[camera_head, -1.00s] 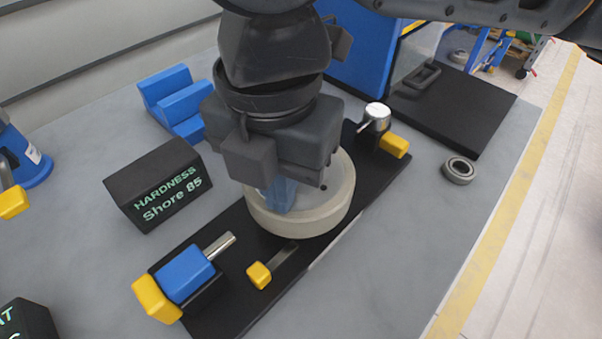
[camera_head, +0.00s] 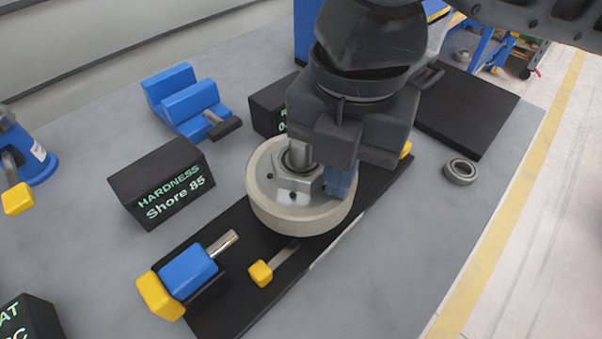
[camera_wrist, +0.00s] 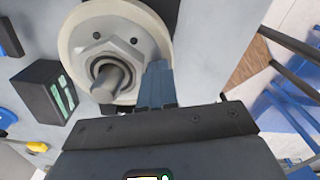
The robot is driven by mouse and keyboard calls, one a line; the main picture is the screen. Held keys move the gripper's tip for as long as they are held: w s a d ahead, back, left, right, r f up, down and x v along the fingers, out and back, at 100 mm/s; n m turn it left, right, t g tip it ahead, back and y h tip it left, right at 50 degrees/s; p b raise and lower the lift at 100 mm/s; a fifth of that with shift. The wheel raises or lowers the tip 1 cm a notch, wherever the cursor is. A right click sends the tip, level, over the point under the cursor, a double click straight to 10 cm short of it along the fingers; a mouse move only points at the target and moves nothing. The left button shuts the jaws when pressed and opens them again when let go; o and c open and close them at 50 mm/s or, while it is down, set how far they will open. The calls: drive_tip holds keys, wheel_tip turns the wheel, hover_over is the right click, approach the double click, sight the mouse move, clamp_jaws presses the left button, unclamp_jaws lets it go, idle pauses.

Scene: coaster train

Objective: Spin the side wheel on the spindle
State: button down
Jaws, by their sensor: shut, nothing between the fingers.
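The side wheel (camera_head: 270,205) is a pale, thick ring with a grey metal hub. It lies flat over the black fixture plate, with the spindle (camera_head: 298,157) standing up through its hub. The wheel and the spindle (camera_wrist: 112,79) also show in the wrist view. My gripper (camera_head: 341,190) points down with its blue fingers together and empty. The fingertips (camera_wrist: 157,75) are at the right part of the wheel, beside the hub; I cannot tell whether they touch it. My gripper hides the wheel's far right side.
A black hardness display (camera_head: 160,183) stands left of the wheel, a blue V-block (camera_head: 187,100) behind. A small bearing (camera_head: 460,171) lies right. The table's front right is clear.

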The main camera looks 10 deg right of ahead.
drive_tip(key=shift+w+d, duration=0.3)
drive_tip(key=shift+d, duration=0.05)
drive_tip(key=shift+w+d+f, duration=0.1)
drive_tip(key=shift+w+d, duration=0.15)
drive_tip(key=shift+w, duration=0.35)
drive_tip(key=shift+w+d, duration=0.2)
drive_tip(key=shift+w, duration=1.55)
drive_tip(key=shift+w+a, duration=0.75)
drive_tip(key=shift+w, duration=0.35)
wheel_tip(320, 180, up, 6)
drive_tip(key=p, duration=0.6)
drive_tip(key=shift+r, duration=0.2)
drive_tip(key=shift+f, duration=0.1)
drive_tip(key=shift+s, duration=0.15)
